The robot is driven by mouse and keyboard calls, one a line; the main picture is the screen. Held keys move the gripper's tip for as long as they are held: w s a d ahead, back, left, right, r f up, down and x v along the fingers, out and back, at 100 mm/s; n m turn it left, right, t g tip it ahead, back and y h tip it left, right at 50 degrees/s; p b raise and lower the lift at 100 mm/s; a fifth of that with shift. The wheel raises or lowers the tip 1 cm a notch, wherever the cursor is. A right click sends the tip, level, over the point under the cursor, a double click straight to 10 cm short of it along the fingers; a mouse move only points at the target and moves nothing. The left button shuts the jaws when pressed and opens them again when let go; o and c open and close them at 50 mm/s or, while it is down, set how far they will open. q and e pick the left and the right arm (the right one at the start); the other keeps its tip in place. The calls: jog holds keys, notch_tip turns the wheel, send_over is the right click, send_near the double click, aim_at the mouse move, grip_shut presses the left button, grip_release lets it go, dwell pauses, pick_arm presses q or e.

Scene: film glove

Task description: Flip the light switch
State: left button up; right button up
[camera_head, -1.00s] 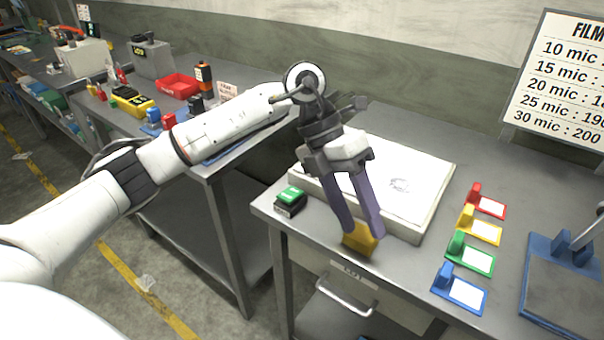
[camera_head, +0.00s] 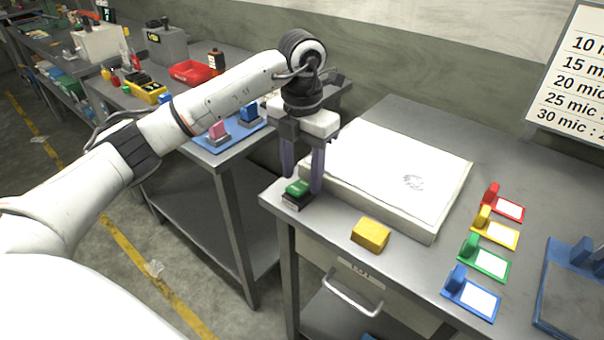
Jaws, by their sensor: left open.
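A small switch with a green rocker top and a dark base (camera_head: 297,194) sits at the front left corner of the metal table (camera_head: 400,274). My left gripper (camera_head: 303,184) points down over it, open, with one purple finger on each side of the green top as seen here. I cannot tell whether the fingers touch it. My right gripper does not show.
A yellow block (camera_head: 370,234) lies near the table's front edge. A white light panel (camera_head: 385,175) takes up the middle. Several coloured tags, one of them red (camera_head: 507,207), stand at the right. A second bench (camera_head: 215,160) is behind my left arm.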

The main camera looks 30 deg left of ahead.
pick_arm(q)
jog(key=shift+f, duration=0.45)
